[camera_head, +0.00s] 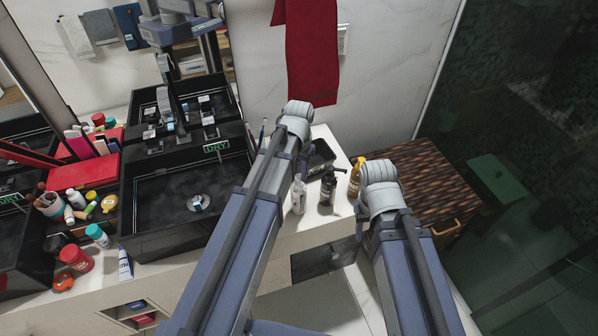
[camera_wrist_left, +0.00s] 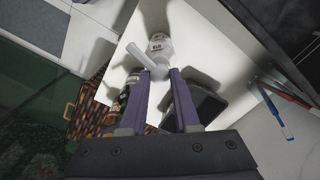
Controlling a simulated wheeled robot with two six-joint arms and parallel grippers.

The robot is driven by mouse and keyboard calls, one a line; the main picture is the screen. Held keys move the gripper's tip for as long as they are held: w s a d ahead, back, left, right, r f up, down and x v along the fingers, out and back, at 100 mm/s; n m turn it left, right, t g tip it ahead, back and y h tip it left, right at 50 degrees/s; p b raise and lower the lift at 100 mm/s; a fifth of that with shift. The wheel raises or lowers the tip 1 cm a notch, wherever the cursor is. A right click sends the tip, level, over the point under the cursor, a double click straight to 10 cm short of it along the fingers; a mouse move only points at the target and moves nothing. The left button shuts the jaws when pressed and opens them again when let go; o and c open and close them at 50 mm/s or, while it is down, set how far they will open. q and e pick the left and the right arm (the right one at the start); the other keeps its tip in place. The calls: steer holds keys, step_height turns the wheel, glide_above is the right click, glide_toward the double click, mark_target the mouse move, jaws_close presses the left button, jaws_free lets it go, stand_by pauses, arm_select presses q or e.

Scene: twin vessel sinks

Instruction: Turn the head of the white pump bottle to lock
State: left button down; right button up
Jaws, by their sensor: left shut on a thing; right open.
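The white pump bottle (camera_head: 298,198) stands upright on the white counter. In the left wrist view the same white bottle (camera_wrist_left: 159,44) has its pump head (camera_wrist_left: 143,58) with a spout pointing to the upper left. My left gripper (camera_wrist_left: 160,73) is shut on the pump head, with one dark purple finger on each side of it. In the head view the left arm comes from the bottom and covers much of this gripper.
A dark pump bottle (camera_head: 328,188) and an amber bottle (camera_head: 355,178) stand close to the right. A black tray (camera_head: 319,158) lies behind. The black sink (camera_head: 165,225) is at left. A wooden-slatted cabinet (camera_head: 425,185) is beyond the counter's right end. A red towel (camera_head: 310,60) hangs above.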

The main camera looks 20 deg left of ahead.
mark_target(299, 176)
arm_select(q)
steer(key=n, duration=0.5)
steer(key=shift+n, duration=0.3)
steer(key=n, duration=0.5)
steer(key=shift+d+n, duration=0.1)
steer(key=shift+n, duration=0.3)
steer(key=c, duration=0.6)
jaws_free()
step_height(299, 176, up, 8)
steer(key=p, duration=0.8)
